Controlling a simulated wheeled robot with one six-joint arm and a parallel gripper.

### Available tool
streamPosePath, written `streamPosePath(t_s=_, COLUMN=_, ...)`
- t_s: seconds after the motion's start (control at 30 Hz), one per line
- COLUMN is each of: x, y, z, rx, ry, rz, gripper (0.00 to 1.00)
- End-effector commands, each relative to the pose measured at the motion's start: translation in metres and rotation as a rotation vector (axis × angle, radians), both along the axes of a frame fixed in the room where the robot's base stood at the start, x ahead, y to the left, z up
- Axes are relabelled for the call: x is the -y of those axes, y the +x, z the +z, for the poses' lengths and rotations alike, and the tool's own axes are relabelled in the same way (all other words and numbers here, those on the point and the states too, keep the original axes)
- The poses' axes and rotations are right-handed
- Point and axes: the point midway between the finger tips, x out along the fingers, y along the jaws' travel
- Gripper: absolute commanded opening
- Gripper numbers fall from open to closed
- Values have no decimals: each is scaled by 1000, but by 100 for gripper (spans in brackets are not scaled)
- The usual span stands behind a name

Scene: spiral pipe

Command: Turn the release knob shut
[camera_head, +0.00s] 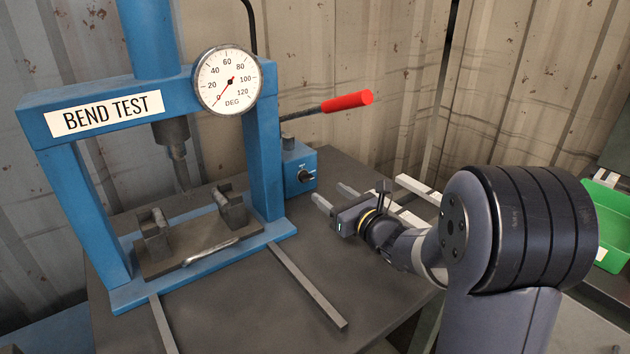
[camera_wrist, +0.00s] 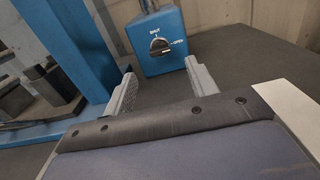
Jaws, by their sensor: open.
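The release knob (camera_head: 305,176) is a small dark knob on the front of a blue pump box (camera_head: 298,157), right of the press frame. In the wrist view the knob (camera_wrist: 159,45) shows on the box face (camera_wrist: 173,60), with small SHUT and OPEN style labels that are hard to read. My gripper (camera_head: 330,196) is open and empty, in front of and slightly right of the box. In the wrist view its two fingers (camera_wrist: 160,82) spread apart with the knob beyond and above the gap, not touching it.
The blue press (camera_head: 265,150) with its BEND TEST sign and dial gauge (camera_head: 228,80) stands left. A red-handled lever (camera_head: 347,102) sticks out above the box. Metal bars (camera_head: 305,285) lie on the dark table (camera_head: 250,310). A green bin (camera_head: 608,225) is at right.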

Motion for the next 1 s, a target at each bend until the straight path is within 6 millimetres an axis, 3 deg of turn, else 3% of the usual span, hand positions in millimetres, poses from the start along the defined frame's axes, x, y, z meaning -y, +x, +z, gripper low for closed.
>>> streamPosePath(t_s=0.4, x=-42, y=61, z=0, rx=0, ry=-2, rz=2, gripper=55)
streamPosePath(t_s=0.87, x=-49, y=72, z=0, rx=1, ry=-3, rz=1, gripper=55)
streamPosePath(t_s=1.0, x=-49, y=71, z=0, rx=1, ry=-3, rz=1, gripper=44)
